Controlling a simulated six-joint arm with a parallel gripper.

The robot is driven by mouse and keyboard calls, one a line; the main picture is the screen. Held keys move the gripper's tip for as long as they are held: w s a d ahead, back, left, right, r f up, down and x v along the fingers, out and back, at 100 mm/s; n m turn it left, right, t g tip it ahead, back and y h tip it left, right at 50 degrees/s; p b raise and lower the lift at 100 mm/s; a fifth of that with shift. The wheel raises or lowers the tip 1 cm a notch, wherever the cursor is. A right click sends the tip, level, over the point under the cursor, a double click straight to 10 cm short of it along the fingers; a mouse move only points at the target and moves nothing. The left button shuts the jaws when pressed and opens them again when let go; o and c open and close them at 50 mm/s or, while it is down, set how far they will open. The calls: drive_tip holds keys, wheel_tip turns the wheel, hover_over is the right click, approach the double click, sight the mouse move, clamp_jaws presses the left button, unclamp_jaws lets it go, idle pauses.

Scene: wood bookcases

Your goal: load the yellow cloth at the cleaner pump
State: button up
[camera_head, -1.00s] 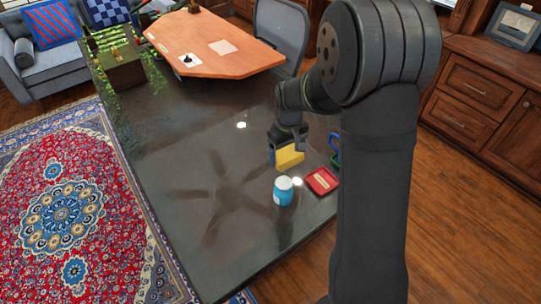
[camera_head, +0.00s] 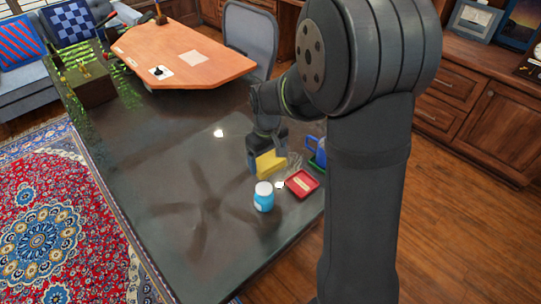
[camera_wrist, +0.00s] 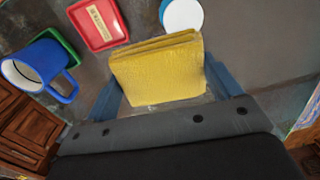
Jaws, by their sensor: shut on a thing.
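My gripper (camera_head: 267,154) is shut on the folded yellow cloth (camera_head: 270,163) and holds it over the dark table. In the wrist view the cloth (camera_wrist: 160,72) lies between the two blue fingers, its folded edge facing away from me. A blue container with a white top (camera_head: 264,197) stands upright just in front of the cloth in the head view. I cannot tell whether this is the cleaner pump; no spout is clear.
A red square dish with a pale label (camera_head: 302,183) lies right of the container. A blue mug (camera_head: 316,150) stands by a green piece (camera_wrist: 63,50) at the table's right edge. Something clear, hard to make out, lies near the dish.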

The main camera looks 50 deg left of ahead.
sight(264, 188)
drive_tip(key=s+d+r, duration=0.2)
drive_tip(key=s, duration=0.1)
drive_tip(key=shift+s+d+r, duration=0.2)
drive_tip(key=shift+s+r, duration=0.05)
drive_tip(key=shift+s, duration=0.05)
drive_tip(key=shift+s+d, duration=0.25)
drive_tip(key=shift+s, duration=0.1)
drive_tip(key=shift+f, duration=2.85)
drive_tip(key=shift+f, duration=1)
drive_tip(key=shift+r, duration=3.55)
